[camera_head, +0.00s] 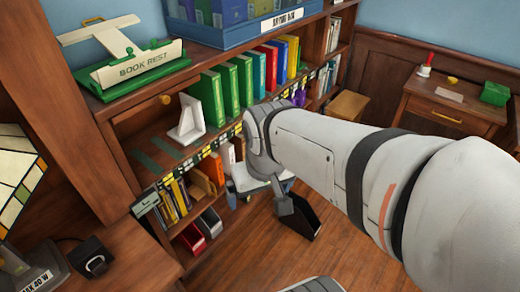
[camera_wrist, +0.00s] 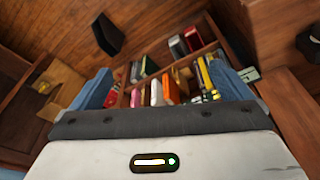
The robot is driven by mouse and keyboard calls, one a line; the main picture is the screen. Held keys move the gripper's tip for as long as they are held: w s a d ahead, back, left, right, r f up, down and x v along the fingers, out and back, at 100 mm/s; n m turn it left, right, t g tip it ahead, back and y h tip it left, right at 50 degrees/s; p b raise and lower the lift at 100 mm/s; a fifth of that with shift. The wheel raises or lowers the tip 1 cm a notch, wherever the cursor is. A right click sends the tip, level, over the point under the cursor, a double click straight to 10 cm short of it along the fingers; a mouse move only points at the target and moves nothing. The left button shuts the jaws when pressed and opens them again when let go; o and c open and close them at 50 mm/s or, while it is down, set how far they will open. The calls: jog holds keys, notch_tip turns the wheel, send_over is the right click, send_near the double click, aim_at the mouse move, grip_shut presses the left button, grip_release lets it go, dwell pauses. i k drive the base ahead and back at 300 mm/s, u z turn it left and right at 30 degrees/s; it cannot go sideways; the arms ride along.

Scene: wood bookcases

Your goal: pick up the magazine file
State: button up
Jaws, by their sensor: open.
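A black, slant-cut holder that looks like a magazine file (camera_head: 303,217) stands on the wood floor in front of the bookcase, below my wrist in the head view. It also shows as a dark shape at the upper left of the wrist view (camera_wrist: 106,36). On the bottom shelf are a red file-like holder (camera_head: 192,239) and a grey one (camera_head: 211,222). My gripper (camera_wrist: 160,78) is open and empty, its blue fingers spread wide and facing the lower shelves. In the head view my arm partly hides it.
The bookcase holds green binders (camera_head: 212,97), a white bookend (camera_head: 187,120) and lower books (camera_head: 173,197). A wooden stool (camera_head: 347,106) and a side desk (camera_head: 452,108) stand at the right. A desk (camera_head: 125,262) is at lower left. Floor in front is mostly clear.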

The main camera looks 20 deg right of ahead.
aim_at(304, 221)
jog(key=u, duration=2.55)
jog(key=k, duration=1.4)
jog(key=z, duration=2.2)
jog(key=i, duration=0.9)
jog(key=u, duration=0.05)
